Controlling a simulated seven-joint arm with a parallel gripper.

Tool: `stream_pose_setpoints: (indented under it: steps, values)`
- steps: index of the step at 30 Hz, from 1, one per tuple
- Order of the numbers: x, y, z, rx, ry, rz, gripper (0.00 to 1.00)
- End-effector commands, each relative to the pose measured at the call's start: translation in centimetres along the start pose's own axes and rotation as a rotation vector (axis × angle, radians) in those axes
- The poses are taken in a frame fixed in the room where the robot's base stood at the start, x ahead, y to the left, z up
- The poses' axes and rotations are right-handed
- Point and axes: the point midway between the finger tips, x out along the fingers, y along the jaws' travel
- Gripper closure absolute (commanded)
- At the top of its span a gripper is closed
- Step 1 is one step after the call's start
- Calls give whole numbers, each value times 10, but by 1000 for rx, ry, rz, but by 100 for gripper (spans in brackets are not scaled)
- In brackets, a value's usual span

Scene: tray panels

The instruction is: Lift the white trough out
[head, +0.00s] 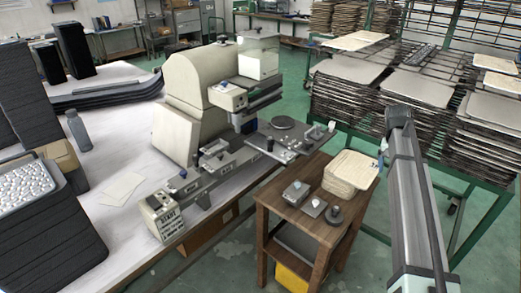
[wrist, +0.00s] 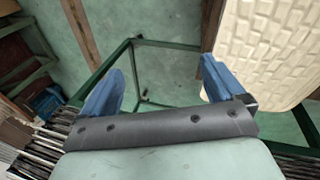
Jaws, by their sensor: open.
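My gripper (wrist: 158,88) is open, with its two blue fingers spread apart. Only the green frame and floor show between them in the wrist view. In the head view one blue finger shows just right of a cream stack of panels (head: 350,173). A cream, brick-patterned surface (wrist: 268,45), probably that stack, lies beside the right finger in the wrist view; I cannot tell whether they touch. I cannot surely pick out the white trough. A whitish, partly clear box (head: 258,62) sits high on the beige machine (head: 195,95), well away from my gripper.
The stack stands on a wooden stand (head: 300,215) with small grey metal parts. Green racks (head: 470,200) loaded with panels stand at the right. A white-topped bench (head: 110,165) carries the machine, a grey bottle (head: 78,131) and a tray of white pieces (head: 25,185).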

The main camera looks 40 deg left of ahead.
Motion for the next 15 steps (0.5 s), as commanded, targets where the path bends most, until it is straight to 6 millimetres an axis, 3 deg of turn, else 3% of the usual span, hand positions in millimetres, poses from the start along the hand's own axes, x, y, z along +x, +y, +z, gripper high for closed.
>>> stream_pose_setpoints:
  steps: [1, 6, 12, 15]
  values:
    - [-27, -5, -11, 0, 19, 0, 4]
    - [-93, -13, -25, 6, 62, 4, 4]
    - [-152, -21, -33, 14, 100, 3, 4]
    - [-182, -40, -35, 18, 119, -10, 4]
